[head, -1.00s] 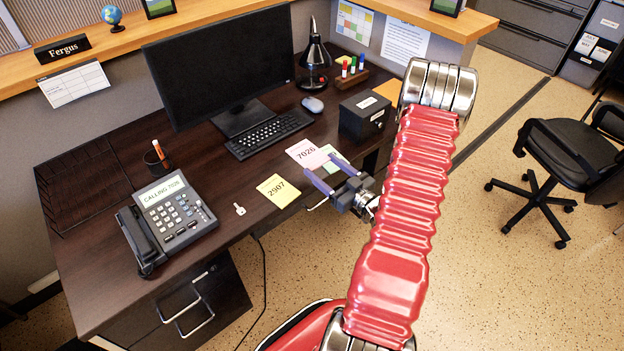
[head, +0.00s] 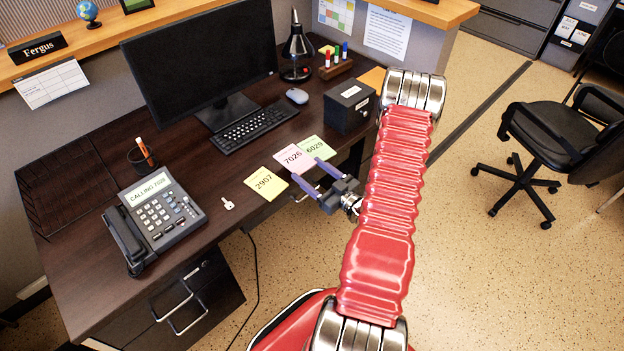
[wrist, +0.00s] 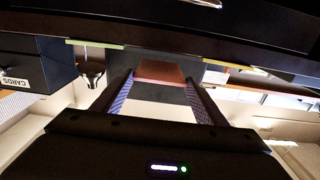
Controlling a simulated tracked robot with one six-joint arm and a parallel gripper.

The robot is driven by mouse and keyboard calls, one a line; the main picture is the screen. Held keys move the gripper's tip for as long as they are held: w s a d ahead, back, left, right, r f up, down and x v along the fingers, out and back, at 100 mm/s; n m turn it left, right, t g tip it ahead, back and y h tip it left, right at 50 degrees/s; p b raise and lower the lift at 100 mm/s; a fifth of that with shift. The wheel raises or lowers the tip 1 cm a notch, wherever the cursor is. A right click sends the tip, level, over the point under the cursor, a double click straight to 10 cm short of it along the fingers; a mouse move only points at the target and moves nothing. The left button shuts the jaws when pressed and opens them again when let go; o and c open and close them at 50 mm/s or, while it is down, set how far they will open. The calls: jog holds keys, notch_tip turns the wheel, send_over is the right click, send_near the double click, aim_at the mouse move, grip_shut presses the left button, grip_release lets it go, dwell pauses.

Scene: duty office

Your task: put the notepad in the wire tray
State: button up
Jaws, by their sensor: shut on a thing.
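Three notepads lie side by side at the desk's front edge: yellow "2907" (head: 266,183), pink "7026" (head: 292,158) and green "6029" (head: 314,145). My gripper (head: 306,170) reaches in from the front of the desk, its two bluish fingers at the near end of the pink notepad. In the wrist view the fingers (wrist: 160,85) flank a reddish-brown piece (wrist: 165,72), which looks like the shaded pink notepad. My gripper is shut on it. The notepad still appears to be at desk level.
A phone (head: 158,215) reading "CALLING 7026" and a key (head: 228,204) are to the left. Behind are a keyboard (head: 255,126), mouse (head: 297,96), monitor (head: 200,65) and dark box (head: 350,104). Open floor and a chair (head: 550,140) are at right.

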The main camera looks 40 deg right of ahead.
jog(key=shift+f, duration=1.8)
jog(key=shift+f, duration=0.15)
jog(key=o, duration=1)
jog(key=shift+o, duration=0.2)
jog(key=shift+s, duration=0.15)
jog(key=s, duration=1.3)
jog(key=shift+s+d, duration=0.2)
jog(key=shift+s, duration=0.1)
